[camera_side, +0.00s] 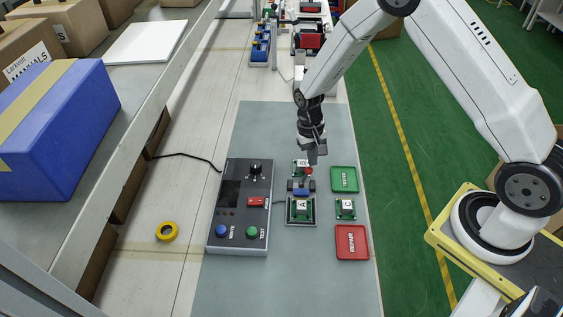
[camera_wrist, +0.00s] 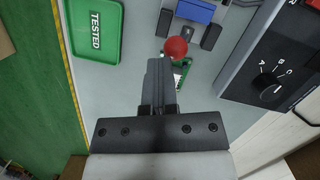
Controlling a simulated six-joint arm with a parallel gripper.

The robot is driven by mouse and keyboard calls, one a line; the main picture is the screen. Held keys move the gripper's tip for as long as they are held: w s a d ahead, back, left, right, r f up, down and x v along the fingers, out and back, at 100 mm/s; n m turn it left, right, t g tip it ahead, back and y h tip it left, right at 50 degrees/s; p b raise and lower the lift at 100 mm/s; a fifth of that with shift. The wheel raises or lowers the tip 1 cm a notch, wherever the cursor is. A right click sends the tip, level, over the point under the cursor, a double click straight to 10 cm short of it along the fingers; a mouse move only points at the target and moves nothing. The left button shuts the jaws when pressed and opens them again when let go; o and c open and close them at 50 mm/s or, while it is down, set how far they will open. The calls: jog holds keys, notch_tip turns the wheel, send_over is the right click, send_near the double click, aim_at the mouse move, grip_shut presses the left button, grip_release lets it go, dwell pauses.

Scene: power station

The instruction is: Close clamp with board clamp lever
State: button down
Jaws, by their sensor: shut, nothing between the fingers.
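The clamp lever's red ball knob (camera_side: 308,171) stands at the far side of the clamp's blue bar (camera_side: 301,192). Board A (camera_side: 301,208) sits in the grey fixture just in front of that bar. My gripper (camera_side: 313,157) is shut and empty, pointing down right by the knob. In the wrist view the shut fingers (camera_wrist: 159,62) lie just beside the red knob (camera_wrist: 175,48); I cannot tell whether they touch. The blue bar (camera_wrist: 194,11) is at the top edge there, between dark posts. The lever's shaft is mostly hidden.
A control box (camera_side: 240,205) with a dial and buttons stands left of the fixture. A green TESTED tray (camera_side: 344,179), board B (camera_side: 346,208) and a red REPAIR tray (camera_side: 352,242) lie to the right. Another board (camera_side: 299,165) lies behind the clamp, close to my gripper.

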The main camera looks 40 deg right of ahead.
jog(key=w+a+g+h, duration=0.3)
jog(key=shift+w+a+m+g+h, duration=0.3)
jog(key=shift+w+a+g+h, duration=0.05)
jog(key=shift+g+h, duration=0.05)
dwell(0.5)
jog(key=shift+r, duration=0.8)
dwell(0.3)
